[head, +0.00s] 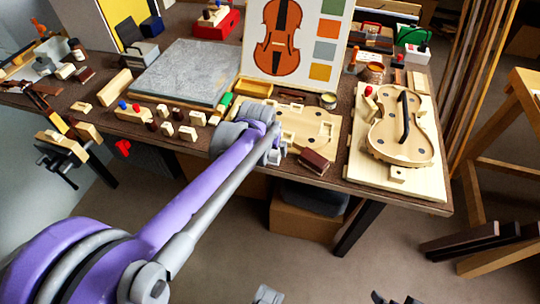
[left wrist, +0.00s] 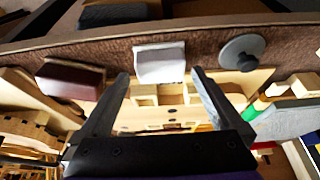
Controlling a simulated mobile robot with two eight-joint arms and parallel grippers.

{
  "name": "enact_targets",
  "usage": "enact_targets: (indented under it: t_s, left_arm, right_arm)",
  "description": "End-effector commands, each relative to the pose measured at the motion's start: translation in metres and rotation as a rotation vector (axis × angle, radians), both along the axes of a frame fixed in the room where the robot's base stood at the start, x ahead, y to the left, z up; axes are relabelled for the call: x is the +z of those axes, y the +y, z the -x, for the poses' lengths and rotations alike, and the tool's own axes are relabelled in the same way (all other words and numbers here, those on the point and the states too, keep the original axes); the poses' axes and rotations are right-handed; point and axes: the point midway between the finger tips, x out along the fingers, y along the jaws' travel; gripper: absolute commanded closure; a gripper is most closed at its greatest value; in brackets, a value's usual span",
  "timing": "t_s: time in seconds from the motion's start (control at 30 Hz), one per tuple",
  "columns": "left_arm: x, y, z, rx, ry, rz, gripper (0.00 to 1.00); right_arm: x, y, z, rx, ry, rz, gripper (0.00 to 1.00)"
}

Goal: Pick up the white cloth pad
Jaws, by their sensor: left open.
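The white cloth pad (left wrist: 160,63) lies near the table edge in the left wrist view, a small pale block shape. My left gripper (left wrist: 160,75) is open, with one dark finger on each side of the pad in that view. I cannot tell whether the fingers touch it. In the head view my left gripper (head: 276,155) is at the front edge of the bench, and the pad is mostly hidden by it or cannot be made out. Dark parts at the bottom edge of the head view may be my right gripper (head: 394,298); its jaw state does not show.
A dark red-brown block (head: 314,161) lies beside my left gripper; it also shows in the left wrist view (left wrist: 72,78). A grey disc with a knob (left wrist: 240,53) is on the other side. A pale wooden plate (head: 310,125) lies behind. A violin body (head: 403,130) rests at right.

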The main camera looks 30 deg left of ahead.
Motion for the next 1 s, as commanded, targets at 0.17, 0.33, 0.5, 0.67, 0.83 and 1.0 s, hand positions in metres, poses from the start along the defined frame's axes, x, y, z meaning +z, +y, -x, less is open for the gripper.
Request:
enact_targets:
  t_s: [0.17, 0.33, 0.5, 0.67, 0.83, 1.0]
  left_arm:
    - [-0.025, 0.004, -0.011, 0.0, 0.0, -0.001, 0.0]
    - [-0.029, 0.004, -0.013, 0.001, -0.001, -0.001, 0.0]
    - [-0.028, 0.004, -0.013, 0.001, -0.001, -0.001, 0.04]
    - [-0.028, 0.004, -0.013, 0.001, -0.001, -0.001, 0.32]
    - [-0.028, 0.004, -0.013, 0.001, -0.001, -0.001, 0.63]
    - [-0.028, 0.004, -0.013, 0.001, -0.001, -0.001, 0.67]
  right_arm:
    - [-0.011, 0.0, 0.0, 0.0, 0.004, 0.0, 0.0]
    - [-0.011, 0.0, 0.0, 0.0, 0.004, 0.0, 0.0]
    - [-0.011, 0.0, 0.0, 0.0, 0.004, 0.0, 0.0]
    - [-0.011, 0.0, 0.0, 0.0, 0.004, 0.0, 0.0]
    - [-0.011, 0.0, 0.0, 0.0, 0.004, 0.0, 0.0]
    - [-0.011, 0.0, 0.0, 0.0, 0.004, 0.0, 0.0]
